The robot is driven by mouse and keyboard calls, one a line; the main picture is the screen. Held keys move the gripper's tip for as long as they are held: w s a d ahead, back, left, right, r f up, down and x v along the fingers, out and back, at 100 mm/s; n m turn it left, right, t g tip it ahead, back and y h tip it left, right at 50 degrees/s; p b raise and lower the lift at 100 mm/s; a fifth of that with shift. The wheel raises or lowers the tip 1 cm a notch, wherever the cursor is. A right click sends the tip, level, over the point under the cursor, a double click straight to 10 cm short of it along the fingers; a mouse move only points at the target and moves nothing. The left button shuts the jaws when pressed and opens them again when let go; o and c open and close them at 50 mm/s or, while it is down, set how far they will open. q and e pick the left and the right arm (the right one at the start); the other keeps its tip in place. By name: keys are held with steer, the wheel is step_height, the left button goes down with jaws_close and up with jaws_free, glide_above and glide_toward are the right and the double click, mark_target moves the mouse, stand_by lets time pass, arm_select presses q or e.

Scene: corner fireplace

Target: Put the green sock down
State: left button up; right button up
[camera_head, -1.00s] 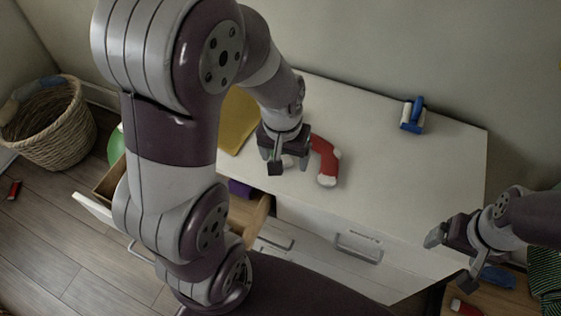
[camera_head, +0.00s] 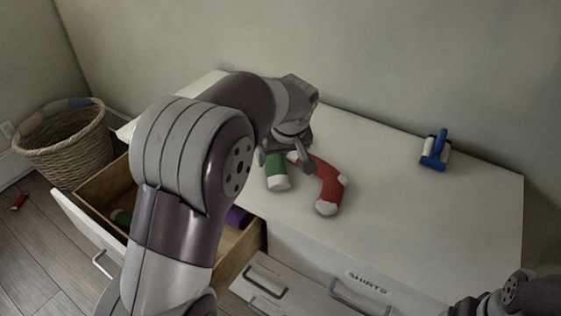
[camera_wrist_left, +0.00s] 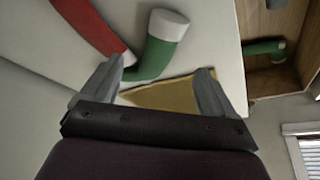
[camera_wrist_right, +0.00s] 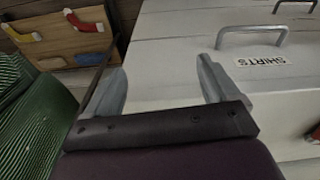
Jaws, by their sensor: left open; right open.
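A green sock (camera_head: 277,180) with a white cuff lies on the white dresser top (camera_head: 420,205), just left of a red sock (camera_head: 329,186) with white ends. My left gripper (camera_head: 284,162) is open above the green sock's far part. In the left wrist view, the green sock (camera_wrist_left: 157,48) is curved, and its lower part reaches between the spread fingers (camera_wrist_left: 161,70); I cannot tell whether a finger touches it. The red sock (camera_wrist_left: 88,26) lies beside the left-hand finger. My right gripper (camera_wrist_right: 161,68) is open and empty near the dresser front.
An open wooden drawer (camera_head: 104,182) holds a purple item (camera_head: 237,216) and a green item (camera_head: 121,217). A yellow cloth (camera_wrist_left: 172,94) lies near the left gripper. A blue-and-white object (camera_head: 435,150) stands at the back right. A wicker basket (camera_head: 62,150) is left. The dresser's right half is mostly clear.

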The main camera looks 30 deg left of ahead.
mark_target(278, 170)
arm_select(q)
steer(key=x, duration=0.2)
steer(key=shift+w+d+f, duration=0.15)
steer(key=shift+w+f, duration=0.1)
steer(key=shift+f, duration=0.15)
steer(key=x, duration=0.2)
steer(key=b+x, duration=0.1)
steer(key=x, duration=0.2)
steer(key=shift+a+f, duration=0.25)
steer(key=shift+a, duration=0.05)
steer(key=c, duration=1.2)
